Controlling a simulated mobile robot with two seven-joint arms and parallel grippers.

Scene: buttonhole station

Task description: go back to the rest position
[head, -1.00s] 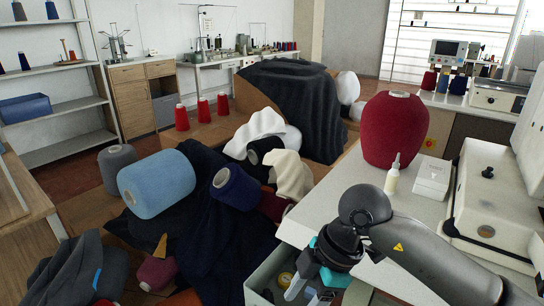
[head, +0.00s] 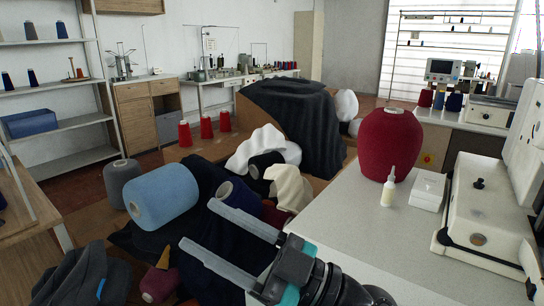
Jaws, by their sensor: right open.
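My right gripper (head: 218,242) is in the lower middle of the head view. Its two long grey fingers are spread apart and point up and to the left, with nothing between them. In the picture it lies over the dark cloth heap, left of the white worktop's front edge. My left gripper is not in view. The drawer or bin under the worktop is mostly hidden behind my right gripper and arm.
A white worktop (head: 340,215) on the right bears a large red yarn cone (head: 388,145), a small bottle (head: 388,188), a white box (head: 428,188) and a cream machine (head: 485,205). Yarn cones, including a light blue one (head: 162,196), and cloth crowd the floor left of it.

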